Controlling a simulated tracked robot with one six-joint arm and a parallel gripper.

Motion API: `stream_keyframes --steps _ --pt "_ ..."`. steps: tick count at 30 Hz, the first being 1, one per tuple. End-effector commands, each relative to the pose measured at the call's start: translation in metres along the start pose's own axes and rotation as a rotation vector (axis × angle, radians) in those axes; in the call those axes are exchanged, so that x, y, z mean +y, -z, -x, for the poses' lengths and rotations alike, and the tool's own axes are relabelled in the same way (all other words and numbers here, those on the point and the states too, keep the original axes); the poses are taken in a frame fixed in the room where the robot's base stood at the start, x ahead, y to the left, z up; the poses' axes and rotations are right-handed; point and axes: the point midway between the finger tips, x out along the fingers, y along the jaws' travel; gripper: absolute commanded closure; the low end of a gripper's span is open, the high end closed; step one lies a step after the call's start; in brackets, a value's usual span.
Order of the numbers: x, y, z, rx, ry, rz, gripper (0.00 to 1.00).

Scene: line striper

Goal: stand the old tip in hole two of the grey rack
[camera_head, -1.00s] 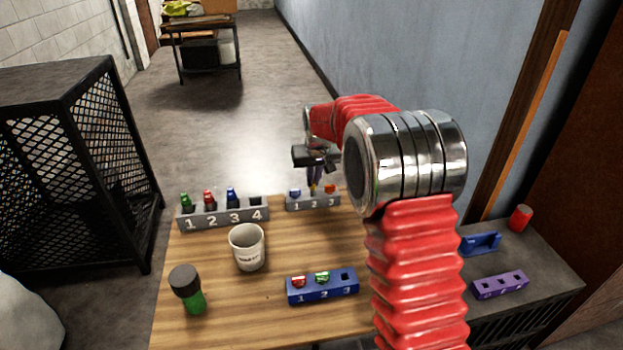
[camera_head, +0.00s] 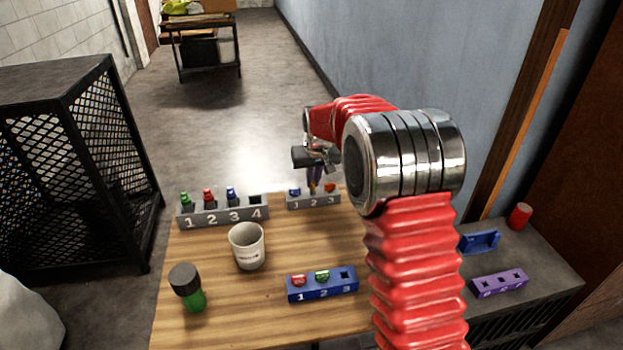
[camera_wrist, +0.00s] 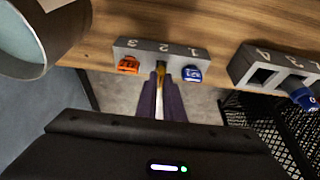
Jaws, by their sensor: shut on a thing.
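The small grey rack (camera_head: 313,202), numbered 1 to 3, stands at the far edge of the wooden table. A blue piece (camera_head: 295,191) is in hole one and an orange piece (camera_head: 330,187) in hole three. My gripper (camera_wrist: 160,96) has its purple fingers shut on the old tip (camera_wrist: 160,76), a slim yellowish piece. The tip is upright at hole two, between the blue and orange pieces. Its lower end meets the rack there, but I cannot tell how deep it sits. The fingers also show just above the rack in the head view (camera_head: 314,176).
A longer grey rack (camera_head: 222,217) numbered 1 to 4 stands left, with hole four empty. A white cup (camera_head: 247,247), a green, dark-capped bottle (camera_head: 188,288) and a blue rack (camera_head: 322,288) are nearer. A purple rack (camera_head: 499,284) sits on the right-hand cabinet.

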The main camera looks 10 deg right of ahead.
Motion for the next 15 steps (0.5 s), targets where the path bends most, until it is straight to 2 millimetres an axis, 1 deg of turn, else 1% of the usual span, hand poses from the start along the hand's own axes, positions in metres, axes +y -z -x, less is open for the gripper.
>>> stream_keyframes --steps 15 --pt "-0.0002 -0.0033 -0.0086 -0.001 0.000 0.000 1.00"
